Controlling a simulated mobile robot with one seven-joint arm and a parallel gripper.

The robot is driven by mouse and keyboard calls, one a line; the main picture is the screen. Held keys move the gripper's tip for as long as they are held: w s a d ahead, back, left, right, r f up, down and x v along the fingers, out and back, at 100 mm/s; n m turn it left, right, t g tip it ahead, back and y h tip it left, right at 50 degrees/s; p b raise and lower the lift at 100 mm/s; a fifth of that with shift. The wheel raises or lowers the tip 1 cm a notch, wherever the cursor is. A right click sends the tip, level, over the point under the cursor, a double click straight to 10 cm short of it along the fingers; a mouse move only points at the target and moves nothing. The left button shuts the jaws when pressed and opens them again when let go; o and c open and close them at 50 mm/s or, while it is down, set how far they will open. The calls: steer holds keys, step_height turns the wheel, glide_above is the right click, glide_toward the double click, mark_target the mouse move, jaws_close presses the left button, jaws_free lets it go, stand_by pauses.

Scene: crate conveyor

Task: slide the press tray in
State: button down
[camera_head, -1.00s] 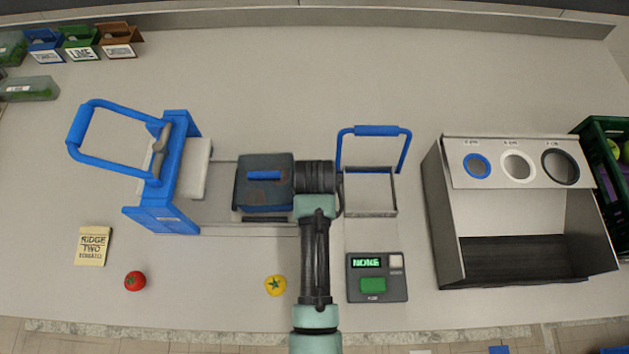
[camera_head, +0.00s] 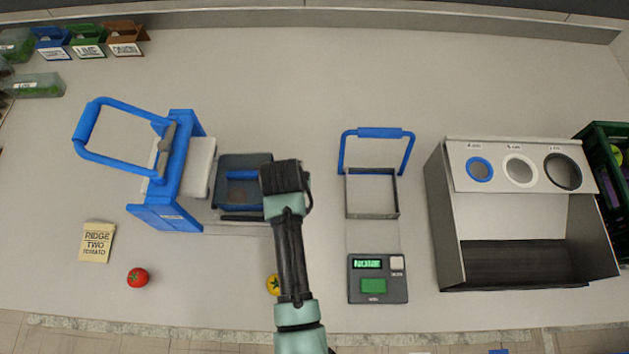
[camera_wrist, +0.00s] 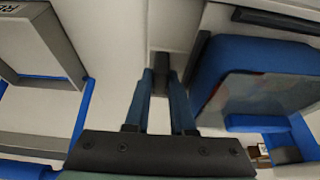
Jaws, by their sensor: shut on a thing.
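The press tray (camera_head: 232,160) is a dark blue-grey tray with a small blue bar (camera_head: 242,175) inside. It lies flat on the pale track, close to the right side of the blue press (camera_head: 178,165), which has a raised blue lever handle. My gripper (camera_wrist: 163,88) is at the tray's right end. In the wrist view its two blue fingers close around a narrow grey tab beside the tray's blue body (camera_wrist: 215,65). The dark wrist hides the fingertips and the tray's right edge in the head view.
Right of my arm stand a grey frame with a blue handle (camera_head: 378,132), a scale (camera_head: 377,278) and a chute bin (camera_head: 520,262). A red tomato (camera_head: 138,278), a yellow one (camera_head: 273,285) and a note card (camera_head: 97,242) lie in front.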

mark_target(256, 183)
steer(key=a, duration=0.7)
steer(key=shift+a, duration=0.4)
steer(key=c, duration=1)
jaws_free()
steer(key=shift+c, duration=0.2)
steer(key=b+v, duration=0.1)
steer(key=v, duration=1.2)
steer(key=shift+c, duration=0.2)
